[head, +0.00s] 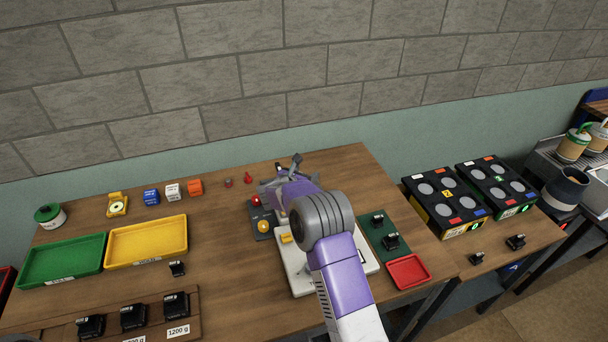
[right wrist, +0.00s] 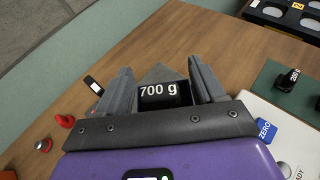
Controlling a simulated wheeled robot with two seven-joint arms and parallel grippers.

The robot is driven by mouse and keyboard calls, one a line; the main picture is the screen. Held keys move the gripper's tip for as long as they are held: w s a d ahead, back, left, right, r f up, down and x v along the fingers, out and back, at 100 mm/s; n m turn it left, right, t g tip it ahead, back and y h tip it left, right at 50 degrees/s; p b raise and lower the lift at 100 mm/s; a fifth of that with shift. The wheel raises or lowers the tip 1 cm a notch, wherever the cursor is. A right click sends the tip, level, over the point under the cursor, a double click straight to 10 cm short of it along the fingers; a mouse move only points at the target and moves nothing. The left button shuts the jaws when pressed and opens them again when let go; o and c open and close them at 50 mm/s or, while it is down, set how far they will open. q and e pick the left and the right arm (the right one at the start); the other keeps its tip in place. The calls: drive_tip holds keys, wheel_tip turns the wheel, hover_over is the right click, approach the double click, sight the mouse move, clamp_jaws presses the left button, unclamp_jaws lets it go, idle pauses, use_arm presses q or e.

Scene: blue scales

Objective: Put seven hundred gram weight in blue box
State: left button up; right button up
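My right gripper (head: 297,163) is over the back middle of the table in the head view, and my purple forearm hides what is beneath it. The weight cannot be made out in the head view. My left gripper is not in view.
A green tray (head: 62,260) and a yellow tray (head: 147,241) lie at left. Several black weights stand on a wooden board (head: 178,330) in front. A white scale (head: 299,278) is under my arm. A green mat (head: 376,226) and a red tray (head: 408,271) lie right of it.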

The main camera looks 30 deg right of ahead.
drive_tip(key=shift+o, duration=0.4)
drive_tip(key=shift+r, duration=0.15)
drive_tip(key=v, duration=1.2)
drive_tip(key=shift+b, duration=0.45)
drive_tip(key=shift+r, duration=0.1)
